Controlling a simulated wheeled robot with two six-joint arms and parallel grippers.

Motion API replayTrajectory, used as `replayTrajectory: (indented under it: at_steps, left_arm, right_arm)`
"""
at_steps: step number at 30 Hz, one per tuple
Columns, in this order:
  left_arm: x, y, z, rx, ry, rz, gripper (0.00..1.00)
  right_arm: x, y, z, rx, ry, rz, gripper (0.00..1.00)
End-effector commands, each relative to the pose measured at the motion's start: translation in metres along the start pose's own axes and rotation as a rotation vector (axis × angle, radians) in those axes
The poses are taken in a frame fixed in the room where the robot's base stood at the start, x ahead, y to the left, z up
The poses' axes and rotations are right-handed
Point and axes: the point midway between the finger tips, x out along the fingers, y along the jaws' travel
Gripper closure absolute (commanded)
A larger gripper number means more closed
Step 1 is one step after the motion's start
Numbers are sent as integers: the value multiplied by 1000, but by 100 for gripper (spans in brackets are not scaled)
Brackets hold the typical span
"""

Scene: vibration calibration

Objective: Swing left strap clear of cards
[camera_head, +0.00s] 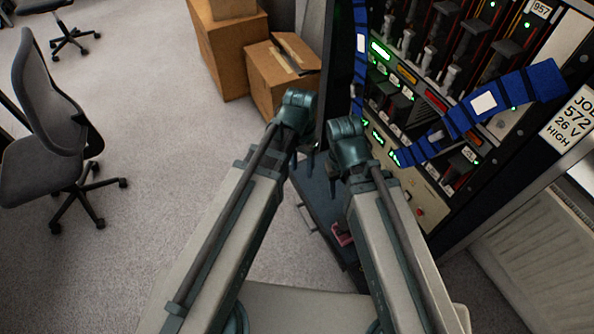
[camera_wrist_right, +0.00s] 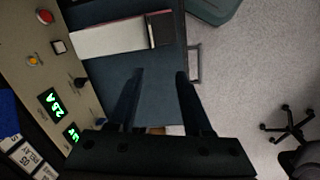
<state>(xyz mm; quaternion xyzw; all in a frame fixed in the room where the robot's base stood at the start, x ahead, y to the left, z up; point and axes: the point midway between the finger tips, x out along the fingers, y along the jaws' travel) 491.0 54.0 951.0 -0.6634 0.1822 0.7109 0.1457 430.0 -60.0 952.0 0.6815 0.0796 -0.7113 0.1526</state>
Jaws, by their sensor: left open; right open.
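The left strap (camera_head: 361,50), blue with a white patch, hangs down the left side of the rack beside a dark upright panel. A second blue strap (camera_head: 515,92) slants across the rack front. The cards (camera_head: 448,45) stand in rows in the rack, with grey handles. My left gripper (camera_head: 311,152) is below and left of the left strap, apart from it; its fingers are small and dark in the head view. My right gripper (camera_wrist_right: 160,74) is open and empty in the right wrist view, over a dark blue surface. Its fingers are hidden in the head view.
A dark blue low surface (camera_wrist_right: 105,80) lies beneath the right gripper, with a white and red item (camera_wrist_right: 110,37) on it. Cardboard boxes (camera_head: 282,75) stand behind my arms. An office chair (camera_head: 45,140) is at the left. The carpet between is clear.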

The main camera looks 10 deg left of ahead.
Motion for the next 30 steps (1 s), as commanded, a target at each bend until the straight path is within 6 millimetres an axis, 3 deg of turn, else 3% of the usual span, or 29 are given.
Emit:
replayTrajectory:
  at_steps: [11, 12, 16, 20, 30]
  left_arm:
    - [4, 1, 3, -8, -2, -9, 50]
    - [4, 1, 3, -8, -1, -8, 50]
    - [-7, 2, 5, -11, -2, -11, 50]
    - [-42, 8, 14, -25, -5, -25, 50]
    - [-157, 26, 45, -93, -12, -89, 50]
  right_arm:
    - [3, 0, 0, 0, 0, 0, 50]
    - [3, 0, 0, 0, 0, 0, 52]
    - [-7, 2, -4, 28, 6, -5, 75]
    - [-43, 14, -22, 162, 28, -32, 99]
    - [-160, 71, -88, 748, 109, -166, 100]
